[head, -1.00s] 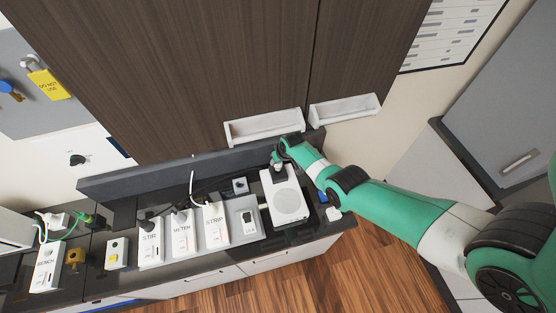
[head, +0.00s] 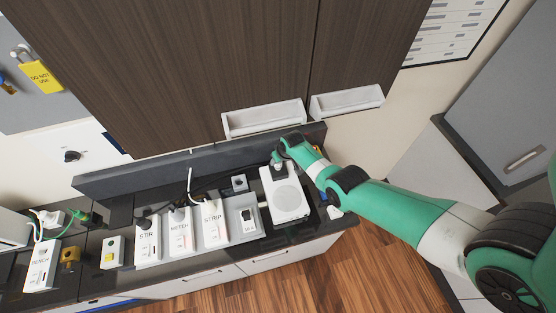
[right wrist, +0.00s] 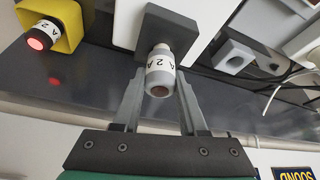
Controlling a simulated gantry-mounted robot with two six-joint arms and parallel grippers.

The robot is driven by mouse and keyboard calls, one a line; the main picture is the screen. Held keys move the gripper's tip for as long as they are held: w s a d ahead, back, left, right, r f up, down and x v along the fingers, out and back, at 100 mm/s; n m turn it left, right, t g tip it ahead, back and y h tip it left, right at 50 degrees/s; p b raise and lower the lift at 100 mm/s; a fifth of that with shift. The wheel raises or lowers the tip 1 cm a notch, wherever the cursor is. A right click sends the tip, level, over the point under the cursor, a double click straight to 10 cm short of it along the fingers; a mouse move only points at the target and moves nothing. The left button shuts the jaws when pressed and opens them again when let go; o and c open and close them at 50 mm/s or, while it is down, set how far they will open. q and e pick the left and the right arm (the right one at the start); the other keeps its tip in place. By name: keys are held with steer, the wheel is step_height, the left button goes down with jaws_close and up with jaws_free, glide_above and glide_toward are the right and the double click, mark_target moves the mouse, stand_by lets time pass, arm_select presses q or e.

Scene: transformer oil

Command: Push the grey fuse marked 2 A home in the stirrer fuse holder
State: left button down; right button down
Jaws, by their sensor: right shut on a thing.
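My right gripper (right wrist: 160,85) is shut on the grey fuse (right wrist: 158,82), with one finger on each side. The fuse has a white band marked 2 A, and its near end faces the wrist camera. Its far end meets a dark block (right wrist: 168,27) on the white stirrer, the fuse holder; how deep it sits I cannot tell. In the head view, the right gripper (head: 278,160) is at the back edge of the white stirrer (head: 288,200) and hides the fuse. My left gripper is not in view.
A yellow holder (right wrist: 66,14) with a red-ended cylinder (right wrist: 42,38), also marked 2 A, is at the upper left of the wrist view. A grey socket box (right wrist: 233,56) is to the right.

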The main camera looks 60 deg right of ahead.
steer(key=shift+f+b, duration=0.5)
steer(key=shift+f, duration=0.1)
steer(key=shift+c, duration=1.9)
jaws_free()
steer(key=shift+r, duration=0.1)
steer(key=p+v, duration=0.7)
steer(key=p, duration=0.2)
steer(key=shift+p, duration=0.3)
steer(key=shift+r, duration=0.15)
